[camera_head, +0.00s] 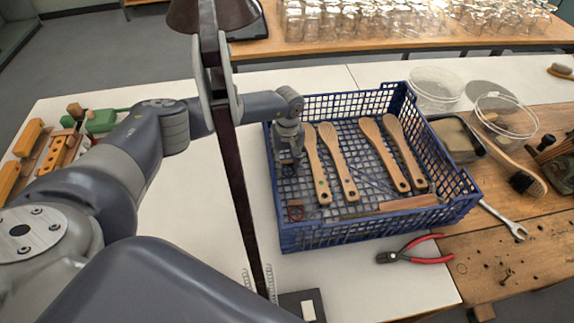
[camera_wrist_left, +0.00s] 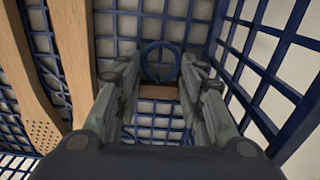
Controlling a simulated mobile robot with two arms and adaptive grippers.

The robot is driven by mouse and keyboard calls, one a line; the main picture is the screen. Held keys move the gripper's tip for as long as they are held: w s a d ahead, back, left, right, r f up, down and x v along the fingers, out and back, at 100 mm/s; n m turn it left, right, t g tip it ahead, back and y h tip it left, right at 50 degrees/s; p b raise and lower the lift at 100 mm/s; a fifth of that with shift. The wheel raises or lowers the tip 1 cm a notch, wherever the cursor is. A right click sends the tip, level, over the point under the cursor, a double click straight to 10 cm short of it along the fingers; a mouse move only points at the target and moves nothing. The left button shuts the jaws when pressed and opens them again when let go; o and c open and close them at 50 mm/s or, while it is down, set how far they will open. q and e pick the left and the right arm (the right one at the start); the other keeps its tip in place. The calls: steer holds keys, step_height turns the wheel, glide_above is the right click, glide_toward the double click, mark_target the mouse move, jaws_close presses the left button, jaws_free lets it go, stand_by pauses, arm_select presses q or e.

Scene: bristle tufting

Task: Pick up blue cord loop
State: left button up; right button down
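The blue cord loop (camera_wrist_left: 161,43) shows as a dark blue ring on the crate floor, between and just beyond my left fingertips in the left wrist view. A small brown piece (camera_wrist_left: 159,92) lies just on the near side of it. My left gripper (camera_head: 289,158) points down inside the left part of the blue mesh crate (camera_head: 370,228). In the wrist view its two fingers (camera_wrist_left: 160,85) are apart with nothing held between them. In the head view I cannot clearly make out the loop by the gripper. My right gripper is out of view.
Several wooden brush handles (camera_head: 317,165) lie in the crate, the nearest close to my left gripper. A reddish loop (camera_head: 295,213) lies at the front left of the crate floor. Red-handled pliers (camera_head: 430,260) and a wrench (camera_head: 505,220) lie outside. A dark upright post stands left of the crate.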

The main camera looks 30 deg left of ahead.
arm_select(q)
steer(key=shift+r, duration=0.15)
steer(key=shift+r, duration=0.65)
step_height(320, 180, up, 16)
steer(key=b, duration=0.4)
steer(key=shift+r, duration=0.25)
stand_by(0.4)
